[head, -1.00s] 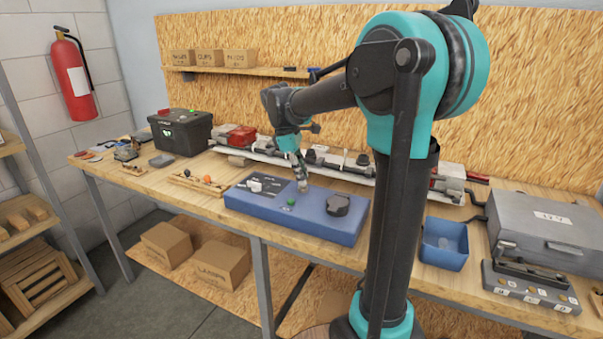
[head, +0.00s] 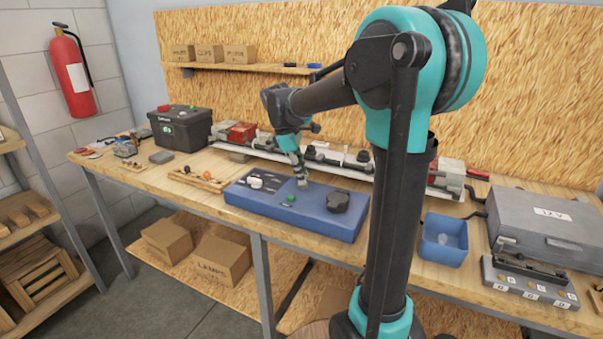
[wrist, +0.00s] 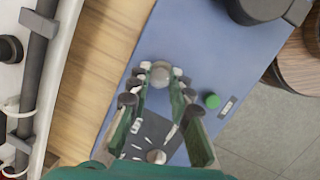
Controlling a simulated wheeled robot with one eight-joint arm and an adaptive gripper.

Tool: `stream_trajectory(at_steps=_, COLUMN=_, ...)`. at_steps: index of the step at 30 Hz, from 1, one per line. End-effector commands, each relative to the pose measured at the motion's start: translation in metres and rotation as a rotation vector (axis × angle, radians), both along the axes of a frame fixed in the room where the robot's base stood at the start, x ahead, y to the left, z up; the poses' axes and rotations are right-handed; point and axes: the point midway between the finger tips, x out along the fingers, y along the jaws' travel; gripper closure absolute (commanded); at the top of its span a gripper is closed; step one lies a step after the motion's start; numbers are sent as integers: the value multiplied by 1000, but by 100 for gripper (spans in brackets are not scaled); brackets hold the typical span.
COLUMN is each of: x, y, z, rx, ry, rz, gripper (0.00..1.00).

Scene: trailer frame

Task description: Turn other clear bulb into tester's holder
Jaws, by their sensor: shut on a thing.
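The tester is a blue box (head: 322,227) on the workbench, and its blue top (wrist: 205,45) also fills much of the wrist view. It carries a green button (head: 291,198), a dark knob (head: 338,202) and a dark panel with a white round part (head: 255,182). My gripper (head: 302,184) points down at the tester's top, between the panel and the knob. In the wrist view my gripper (wrist: 160,76) is shut on a greyish round bulb (wrist: 160,72). The holder under the bulb is hidden, so I cannot tell how far the bulb sits in it.
A small wooden tray (head: 198,179) with round coloured pieces lies left of the tester. A blue bin (head: 443,240) and a grey case (head: 545,226) stand to the right. A long light fixture (head: 330,162) runs behind. A black toolbox (head: 181,130) stands at the far left.

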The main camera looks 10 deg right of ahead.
Motion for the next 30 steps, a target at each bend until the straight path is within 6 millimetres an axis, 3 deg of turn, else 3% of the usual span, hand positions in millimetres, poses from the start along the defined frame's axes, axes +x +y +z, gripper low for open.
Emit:
stream_trajectory(at_steps=10, x=0, y=0, z=-2, rx=0, ry=0, rz=-13, gripper=92)
stream_trajectory(at_steps=20, x=2, y=0, z=-3, rx=0, ry=1, rz=-289, gripper=92)
stream_trajectory(at_steps=30, x=2, y=0, z=-3, rx=0, ry=0, rz=-302, gripper=92)
